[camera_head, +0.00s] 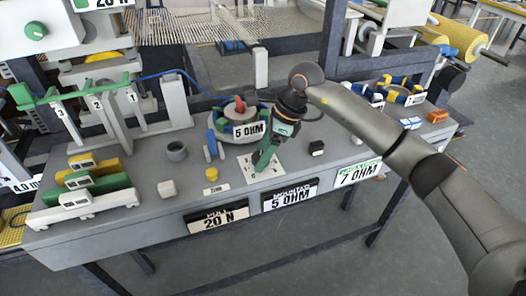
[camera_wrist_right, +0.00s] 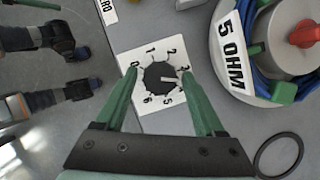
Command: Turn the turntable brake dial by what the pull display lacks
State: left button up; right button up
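The black dial (camera_wrist_right: 160,80) sits on a white plate with numbers around it. Its white pointer mark points right, close to the 3. My right gripper (camera_wrist_right: 160,72) is open, with one green finger on each side of the dial and visible gaps between. In the head view my right gripper (camera_head: 263,160) is low over the white dial plate (camera_head: 272,177) and hides the dial. A round blue-rimmed unit labelled 5 OHM (camera_head: 247,131) stands behind the gripper. My left gripper is not visible.
A black ring (camera_wrist_right: 279,156) lies near the right finger.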

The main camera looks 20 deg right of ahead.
grip_shut()
jog(key=shift+w+f+n+g+b, duration=0.1)
jog(key=shift+n+g+b, duration=0.4)
jog(key=shift+n, duration=0.6)
jog(key=shift+n+b, duration=0.35)
jog(key=shift+n, duration=0.45)
jog(key=shift+n+g, duration=0.4)
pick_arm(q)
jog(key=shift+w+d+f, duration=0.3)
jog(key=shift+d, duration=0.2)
pick_arm(e)
jog(key=shift+o, duration=1.1)
grip_release()
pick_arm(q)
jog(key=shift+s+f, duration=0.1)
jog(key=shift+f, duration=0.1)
